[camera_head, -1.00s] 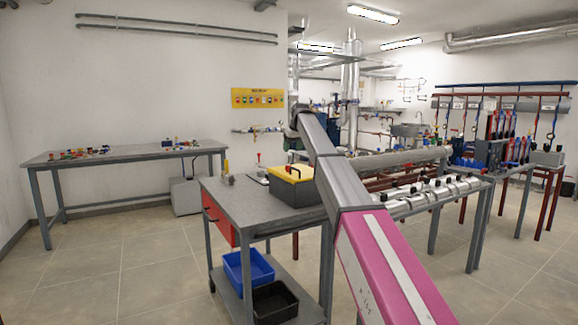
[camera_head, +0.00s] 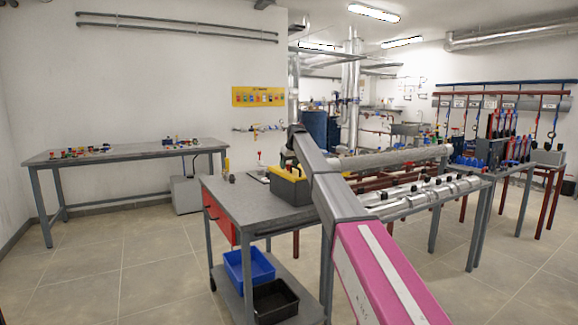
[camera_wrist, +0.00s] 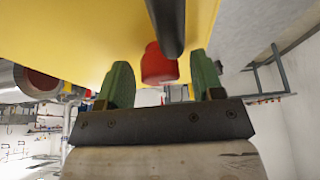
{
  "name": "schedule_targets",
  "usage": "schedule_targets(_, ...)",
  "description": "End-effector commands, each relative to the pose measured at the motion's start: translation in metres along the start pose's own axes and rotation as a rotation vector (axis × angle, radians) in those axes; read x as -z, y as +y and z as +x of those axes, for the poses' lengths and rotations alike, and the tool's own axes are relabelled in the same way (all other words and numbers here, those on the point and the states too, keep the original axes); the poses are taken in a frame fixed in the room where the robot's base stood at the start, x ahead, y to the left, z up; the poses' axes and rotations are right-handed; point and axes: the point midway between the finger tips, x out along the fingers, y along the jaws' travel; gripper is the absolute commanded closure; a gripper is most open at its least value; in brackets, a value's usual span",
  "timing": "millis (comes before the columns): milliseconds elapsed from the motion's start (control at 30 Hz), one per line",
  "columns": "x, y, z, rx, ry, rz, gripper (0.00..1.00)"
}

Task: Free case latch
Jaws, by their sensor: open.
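The case has a yellow lid and a dark lower body, and stands on the grey workbench in the head view (camera_head: 290,190). My arm covers part of it there. In the wrist view the yellow lid (camera_wrist: 60,35) fills the upper left. A red latch-like piece (camera_wrist: 158,66) sits against the yellow surface, next to a black bar (camera_wrist: 168,25) that looks like the handle. My gripper (camera_wrist: 162,75) is open, with one green finger on each side of the red piece. I cannot tell whether either finger touches it. My gripper is hidden in the head view.
The grey workbench (camera_head: 235,195) has a red drawer front (camera_head: 218,217). A blue bin (camera_head: 247,268) and a black bin (camera_head: 274,300) are on its lower shelf. Silver pipework (camera_head: 430,192) stands right of the case. The bench's left part is mostly clear.

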Motion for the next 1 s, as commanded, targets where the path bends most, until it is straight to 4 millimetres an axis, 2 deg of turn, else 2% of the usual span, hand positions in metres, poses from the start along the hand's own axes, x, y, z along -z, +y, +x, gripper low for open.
schedule_targets(100, 0.0001, -0.0001, -0.0001, 0.000, 0.000, 0.000, 0.39)
schedule_targets(167, 0.0001, -0.0001, -0.0002, 0.000, 0.000, 0.000, 0.59)
schedule_targets(200, 0.0000, -0.0001, -0.0002, 0.000, 0.000, 0.000, 0.72)
schedule_targets(267, 0.0000, -0.0001, -0.0002, 0.000, 0.000, 0.000, 0.89)
schedule_targets(667, 0.0002, 0.0001, -0.0003, 0.020, 0.000, -0.047, 0.89)
schedule_targets(1000, 0.0010, 0.0003, -0.0001, 0.112, 0.001, -0.267, 0.89)
